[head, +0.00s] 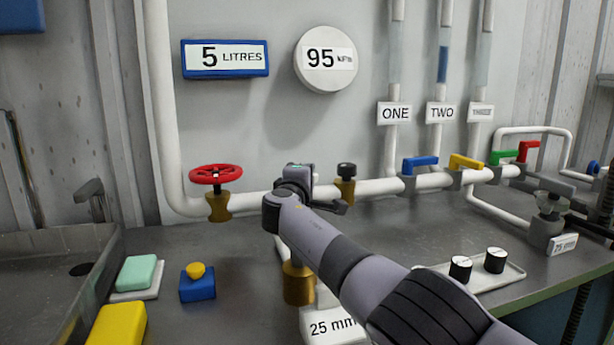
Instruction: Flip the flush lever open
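No lever in the head view carries a readable "flush" label. Colored levers sit along the white pipe: a blue lever (421,162), a yellow lever (466,161), a green lever (502,157) and a red lever (528,150) near the right end. My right arm comes in from the lower right. Its gripper (318,199) is in front of the pipe, left of the blue lever and apart from all the levers. The fingers are dark and foreshortened, so their opening is unclear. No held object is visible. My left gripper is out of view.
A red handwheel (216,174) and a black-knobbed brass valve (345,183) are on the pipe. A brass fitting (298,284) is partly hidden by my arm. A tray (515,277) holds two black-sided, white-topped knobs.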

